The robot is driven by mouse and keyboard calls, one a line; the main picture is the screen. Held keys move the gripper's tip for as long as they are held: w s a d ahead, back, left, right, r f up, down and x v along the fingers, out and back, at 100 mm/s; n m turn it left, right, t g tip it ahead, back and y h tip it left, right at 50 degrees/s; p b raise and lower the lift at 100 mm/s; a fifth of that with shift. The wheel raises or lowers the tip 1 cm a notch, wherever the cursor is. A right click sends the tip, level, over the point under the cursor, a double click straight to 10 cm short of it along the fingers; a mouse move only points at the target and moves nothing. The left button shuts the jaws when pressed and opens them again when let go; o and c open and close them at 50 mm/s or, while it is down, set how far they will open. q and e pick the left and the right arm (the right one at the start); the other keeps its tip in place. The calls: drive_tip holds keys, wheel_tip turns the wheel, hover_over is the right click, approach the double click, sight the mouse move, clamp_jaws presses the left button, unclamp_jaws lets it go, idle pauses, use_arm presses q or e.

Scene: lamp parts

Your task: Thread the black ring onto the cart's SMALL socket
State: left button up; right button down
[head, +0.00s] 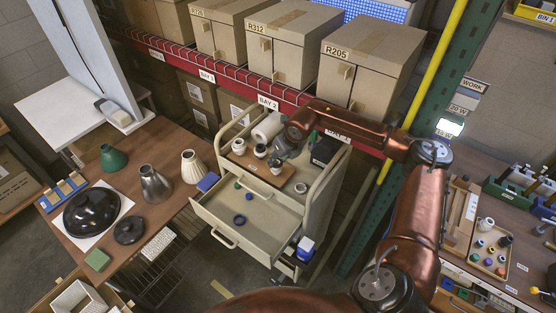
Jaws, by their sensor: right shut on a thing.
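The cart (320,195) stands in the middle of the head view, with a brown board (258,172) on its top. Several pale, round sockets with dark openings sit on the board, one of them at its left end (239,147). I cannot tell for sure which is the small one. My right gripper (278,157) reaches in from the right, low over the back right part of the board. It is shut on a small dark thing, likely the black ring, mostly hidden by the fingers. Whether the ring touches a socket is unclear. My left gripper is out of view.
The cart's top drawer (225,238) is pulled out, with a blue ring (239,219) and small parts inside. A white roll (268,127) and a black box (325,151) stand at the cart's back. Shelf boxes (370,55) rise behind. A brown table (150,222) with lamp shades is left.

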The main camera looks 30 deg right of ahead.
drive_tip(key=shift+a+h, duration=0.2)
drive_tip(key=shift+h, duration=0.1)
drive_tip(key=shift+d, duration=0.1)
idle(0.5)
drive_tip(key=shift+b, duration=0.45)
drive_tip(key=shift+r, duration=0.15)
drive_tip(key=shift+r+p, duration=0.65)
drive_tip(key=shift+r, duration=0.9)
drive_tip(key=shift+r, duration=0.1)
wheel_tip(320, 180, up, 4)
drive_tip(key=shift+f+p, duration=0.1)
drive_tip(key=shift+p, duration=0.75)
drive_tip(key=shift+f, duration=0.1)
